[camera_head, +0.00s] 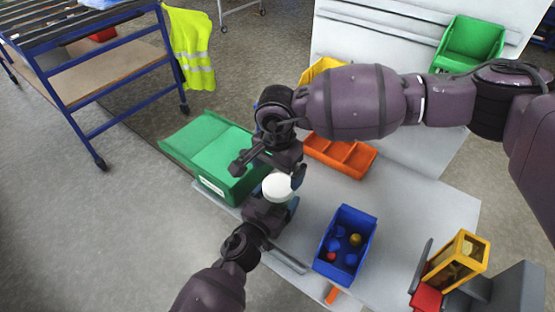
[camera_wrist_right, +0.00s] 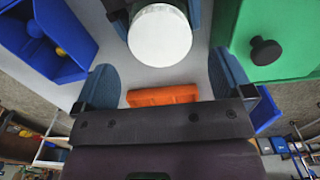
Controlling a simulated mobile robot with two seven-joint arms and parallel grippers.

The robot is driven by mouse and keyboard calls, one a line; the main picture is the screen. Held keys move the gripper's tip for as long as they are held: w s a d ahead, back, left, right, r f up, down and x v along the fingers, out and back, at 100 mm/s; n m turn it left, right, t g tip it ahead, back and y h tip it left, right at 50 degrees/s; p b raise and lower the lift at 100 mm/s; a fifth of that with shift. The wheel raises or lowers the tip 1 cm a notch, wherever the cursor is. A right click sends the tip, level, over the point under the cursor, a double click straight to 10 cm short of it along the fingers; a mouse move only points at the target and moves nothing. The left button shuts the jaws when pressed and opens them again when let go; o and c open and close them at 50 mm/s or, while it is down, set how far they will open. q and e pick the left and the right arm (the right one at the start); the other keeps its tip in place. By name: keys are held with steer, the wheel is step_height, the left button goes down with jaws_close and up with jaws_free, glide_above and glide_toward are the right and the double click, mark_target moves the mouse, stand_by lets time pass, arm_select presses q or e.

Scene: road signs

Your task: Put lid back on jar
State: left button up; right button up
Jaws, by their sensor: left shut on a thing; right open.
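A round white disc (camera_head: 277,186), the top of the jar or its lid, sits between my two grippers in the head view. It also shows in the wrist view (camera_wrist_right: 160,38). My left gripper (camera_head: 280,200) is shut on the jar under the disc, from below in the head view. The jar's body is mostly hidden by the grippers. My right gripper (camera_head: 284,174) is open, and its blue fingers stand either side of the disc in the wrist view (camera_wrist_right: 165,68), with the disc just past the fingertips. I cannot tell whether the disc is a separate lid.
A green bin (camera_head: 205,140) stands left of the grippers; a dark round knob (camera_wrist_right: 265,52) shows over green in the wrist view. A blue bin (camera_head: 322,262) with small balls stands to the right, an orange tray (camera_head: 366,160) behind. A yellow-and-red object (camera_head: 458,260) stands at far right.

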mark_target(278, 185)
steer(key=shift+f, duration=2.35)
steer(key=c, duration=1)
steer(key=shift+o, duration=0.2)
steer(key=m, duration=0.6)
steer(key=shift+m, duration=0.3)
steer(key=o, duration=1)
steer(key=shift+r, duration=2.3)
